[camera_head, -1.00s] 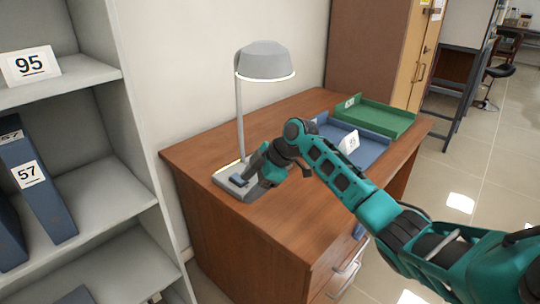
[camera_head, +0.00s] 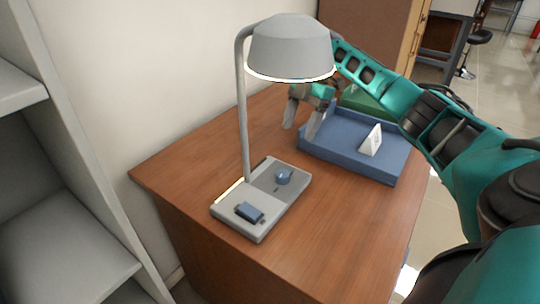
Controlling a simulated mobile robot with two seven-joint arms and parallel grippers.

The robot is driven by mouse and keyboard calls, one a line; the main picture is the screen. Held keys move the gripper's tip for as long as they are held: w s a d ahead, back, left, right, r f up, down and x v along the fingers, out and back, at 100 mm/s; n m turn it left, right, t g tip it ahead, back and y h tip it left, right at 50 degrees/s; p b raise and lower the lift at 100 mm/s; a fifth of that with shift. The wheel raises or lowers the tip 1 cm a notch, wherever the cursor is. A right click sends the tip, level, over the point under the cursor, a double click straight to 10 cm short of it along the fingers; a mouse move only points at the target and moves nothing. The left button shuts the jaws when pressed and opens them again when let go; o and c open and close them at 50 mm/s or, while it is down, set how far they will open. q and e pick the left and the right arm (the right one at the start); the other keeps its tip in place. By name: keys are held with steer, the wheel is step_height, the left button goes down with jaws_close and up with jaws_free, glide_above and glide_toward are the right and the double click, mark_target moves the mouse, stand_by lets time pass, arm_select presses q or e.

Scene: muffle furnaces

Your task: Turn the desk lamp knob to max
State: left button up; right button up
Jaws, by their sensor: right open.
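The desk lamp has a grey shade (camera_head: 290,45) with a bright lower rim, a thin pole and a flat grey base (camera_head: 228,213) on the desk. A round blue knob (camera_head: 283,176) sits on the darker panel at the base's far right part. A blue rocker switch (camera_head: 249,212) sits at the base's near end. My right gripper (camera_head: 302,126) is open and empty, pointing down beyond the knob, below the shade and beside the blue tray. It is apart from the knob. The shade and arm hide its upper part. My left gripper is not in view.
A blue tray (camera_head: 347,168) with a white label card (camera_head: 371,140) lies right of the lamp, with a green tray (camera_head: 368,103) behind it. The wooden desk (camera_head: 330,235) is clear in front. Grey shelving (camera_head: 60,235) stands at the left.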

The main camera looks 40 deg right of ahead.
mark_target(283, 173)
steer(key=b+x, duration=0.1)
steer(key=x, duration=1.1)
steer(key=shift+f, duration=0.4)
steer(key=c, duration=1.1)
